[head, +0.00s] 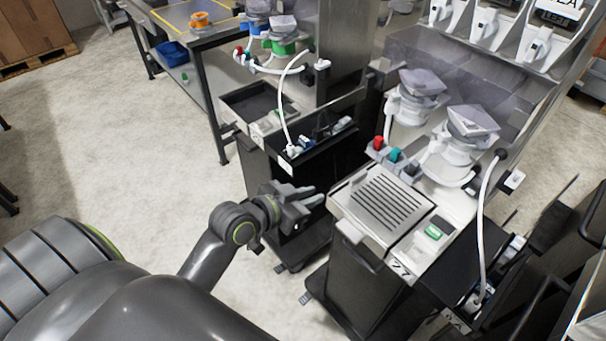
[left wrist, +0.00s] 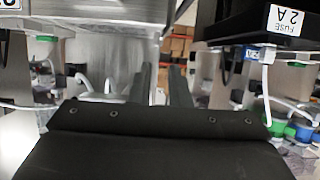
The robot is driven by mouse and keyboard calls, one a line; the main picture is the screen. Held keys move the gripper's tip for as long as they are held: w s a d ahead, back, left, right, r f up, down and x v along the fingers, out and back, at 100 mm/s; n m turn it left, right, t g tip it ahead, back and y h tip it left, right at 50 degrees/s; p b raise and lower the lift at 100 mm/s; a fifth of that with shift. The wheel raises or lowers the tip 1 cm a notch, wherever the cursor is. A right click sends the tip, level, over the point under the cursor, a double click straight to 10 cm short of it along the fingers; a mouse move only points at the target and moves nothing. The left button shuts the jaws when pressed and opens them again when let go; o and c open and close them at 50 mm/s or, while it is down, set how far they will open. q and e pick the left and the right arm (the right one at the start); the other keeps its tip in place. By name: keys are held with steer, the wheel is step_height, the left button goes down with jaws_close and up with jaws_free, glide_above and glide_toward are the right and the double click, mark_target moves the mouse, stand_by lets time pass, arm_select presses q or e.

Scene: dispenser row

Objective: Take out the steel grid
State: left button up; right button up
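The steel grid (head: 388,202), a slotted metal plate, lies flat in the tray on the front of the near right dispenser. My left gripper (head: 315,194) is to the left of that tray, apart from the grid. Its two fingers are spread with nothing between them. They also show with a gap between them in the left wrist view (left wrist: 162,82). I cannot make out the grid in the left wrist view. My right gripper is not in view.
A second dispenser with a dark tray (head: 256,103) stands behind my left gripper. Red and teal taps (head: 379,143) and white spouts stand behind the grid. A green-lit panel (head: 433,231) is right of it. A white hose (head: 481,235) hangs farther right. Open floor lies left.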

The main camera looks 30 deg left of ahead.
arm_select(q)
steer(key=r, duration=0.2)
steer(key=p, duration=0.2)
glide_toward(360, 174)
steer(key=x, duration=1)
steer(key=shift+d+f, duration=0.1)
steer(key=shift+f, duration=0.15)
steer(key=shift+c, duration=0.2)
jaws_close()
steer(key=shift+r+p, duration=0.2)
steer(key=shift+p, duration=0.1)
steer(key=shift+r+p, duration=0.75)
steer(key=shift+r, duration=0.15)
